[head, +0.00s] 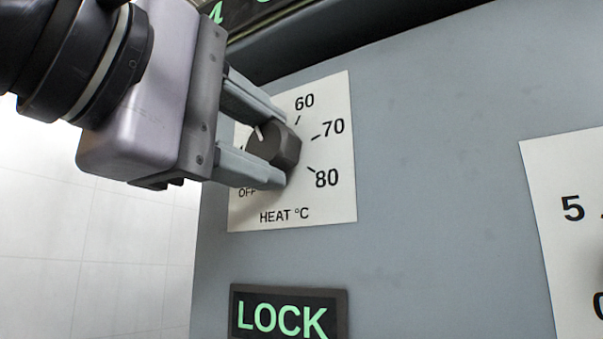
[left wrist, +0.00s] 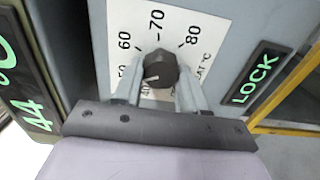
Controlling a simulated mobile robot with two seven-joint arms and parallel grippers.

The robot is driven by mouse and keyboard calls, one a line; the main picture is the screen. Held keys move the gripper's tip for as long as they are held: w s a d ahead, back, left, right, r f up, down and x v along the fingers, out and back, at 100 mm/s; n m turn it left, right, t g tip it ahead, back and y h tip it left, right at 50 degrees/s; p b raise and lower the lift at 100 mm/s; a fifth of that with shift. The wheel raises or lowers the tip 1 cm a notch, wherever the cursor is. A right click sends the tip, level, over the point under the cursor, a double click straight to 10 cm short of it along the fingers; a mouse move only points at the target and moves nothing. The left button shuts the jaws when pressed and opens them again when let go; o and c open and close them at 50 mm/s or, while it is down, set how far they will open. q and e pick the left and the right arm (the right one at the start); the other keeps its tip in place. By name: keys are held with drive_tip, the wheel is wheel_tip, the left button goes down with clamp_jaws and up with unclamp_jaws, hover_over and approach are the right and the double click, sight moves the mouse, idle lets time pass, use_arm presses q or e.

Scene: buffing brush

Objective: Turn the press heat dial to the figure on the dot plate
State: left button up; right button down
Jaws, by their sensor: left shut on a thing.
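The heat dial (head: 287,143) is a dark knob on a white scale plate (head: 335,205) marked OFF, 60, 70, 80 and HEAT °C. It also shows in the left wrist view (left wrist: 161,68), where 50 and part of 40 show too. The knob's white mark points to the 40–50 side; the exact figure is unclear. My left gripper (head: 277,145) is shut on the knob, one finger on each side, hiding part of the scale. A dark plate with green characters (left wrist: 35,108) seems to read 44 and a C; only its edge shows at the head view's top.
A lit green LOCK sign (head: 283,314) sits below the dial on the grey panel (head: 430,170). A second white scale plate (head: 548,180), cut off at the right edge, shows a 5. The panel between is bare.

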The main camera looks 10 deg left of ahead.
idle(0.4)
use_arm(q)
drive_tip(key=o, duration=1.1)
drive_tip(key=shift+c, duration=0.2)
drive_tip(key=b+v, duration=0.1)
drive_tip(key=v, duration=0.6)
drive_tip(key=shift+s, duration=0.2)
